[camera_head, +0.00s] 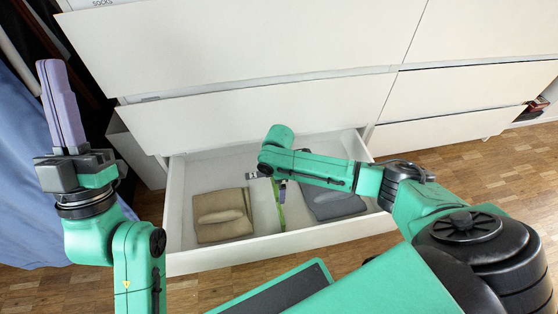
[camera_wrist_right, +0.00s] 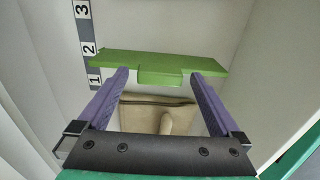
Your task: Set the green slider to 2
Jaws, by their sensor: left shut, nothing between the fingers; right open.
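The green slider (camera_wrist_right: 145,62) is a flat divider with a small tab, standing across the open drawer (camera_head: 174,215). In the right wrist view its left end lies beside a number strip (camera_wrist_right: 87,45) marked 1, 2, 3, between the 1 and the 2, close under the 2. It also shows as a thin green strip in the head view (camera_head: 281,215). My right gripper (camera_wrist_right: 157,74) is open, with its purple fingertips at the slider, one on each side of the tab; contact is unclear. My left gripper (camera_head: 51,64) is shut, empty and upright, left of the drawer.
A folded beige cloth (camera_head: 223,215) lies in the drawer left of the slider, and a folded grey-blue cloth (camera_head: 333,202) lies right of it. White closed drawer fronts (camera_head: 260,110) rise behind. Blue fabric (camera_head: 25,190) hangs at the far left.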

